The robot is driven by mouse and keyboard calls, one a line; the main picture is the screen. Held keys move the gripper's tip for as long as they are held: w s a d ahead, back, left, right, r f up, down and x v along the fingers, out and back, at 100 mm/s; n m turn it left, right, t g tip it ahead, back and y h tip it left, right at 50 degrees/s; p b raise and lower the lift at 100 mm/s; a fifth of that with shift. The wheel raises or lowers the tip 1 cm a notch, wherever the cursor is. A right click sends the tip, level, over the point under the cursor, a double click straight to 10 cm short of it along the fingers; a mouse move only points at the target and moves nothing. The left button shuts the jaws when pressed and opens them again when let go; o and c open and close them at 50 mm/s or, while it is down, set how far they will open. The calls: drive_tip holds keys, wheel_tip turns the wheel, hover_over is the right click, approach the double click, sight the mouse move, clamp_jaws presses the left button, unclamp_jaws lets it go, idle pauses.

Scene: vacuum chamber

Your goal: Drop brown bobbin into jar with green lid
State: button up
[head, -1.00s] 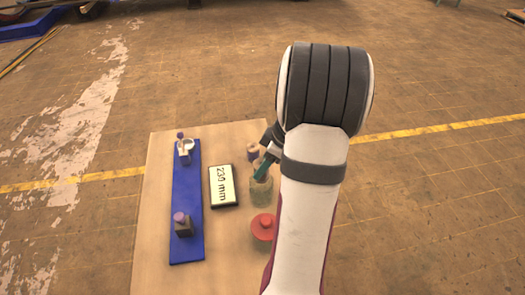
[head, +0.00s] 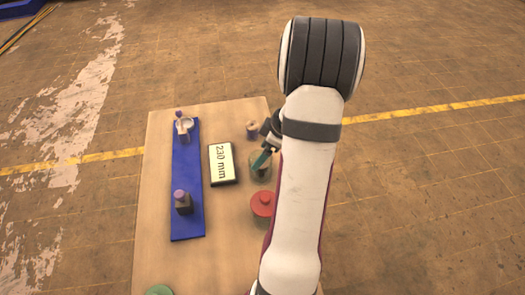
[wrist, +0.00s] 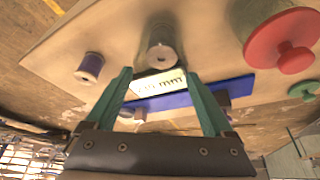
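My gripper (wrist: 159,76) is open, with two teal fingers apart and nothing gripped between them. In the head view its fingers (head: 261,159) are over a clear jar (head: 262,175), partly hiding it. In the wrist view a pale brown bobbin (wrist: 161,56) shows beyond the fingertips, seemingly in or at the mouth of that clear jar; I cannot tell which. A green lid (head: 158,290) is cut off at the bottom edge of the head view and also shows in the wrist view (wrist: 304,90). No jar is clearly visible under it.
A red-lidded jar (head: 263,204) stands close to the clear jar. A purple bobbin (wrist: 90,67) stands on the other side. A "230 mm" display (head: 222,164) and a blue strip (head: 187,160) with two small fixtures lie left.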

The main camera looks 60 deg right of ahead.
idle(0.4)
wheel_tip(320, 180, up, 7)
idle(0.4)
drive_tip(key=w+a+r+m+g+y, duration=0.1)
drive_tip(key=a+r, duration=0.2)
drive_tip(key=a, duration=0.7)
drive_tip(key=w+a+r+m+g, duration=0.1)
drive_tip(key=a+r+m, duration=0.15)
drive_tip(key=a, duration=0.75)
drive_tip(key=s+a+m+g, duration=0.2)
drive_tip(key=s+a+m, duration=0.3)
drive_tip(key=s+a, duration=0.7)
drive_tip(key=shift+s+a+r, duration=0.15)
drive_tip(key=shift+s+a, duration=0.25)
drive_tip(key=shift+a, duration=0.7)
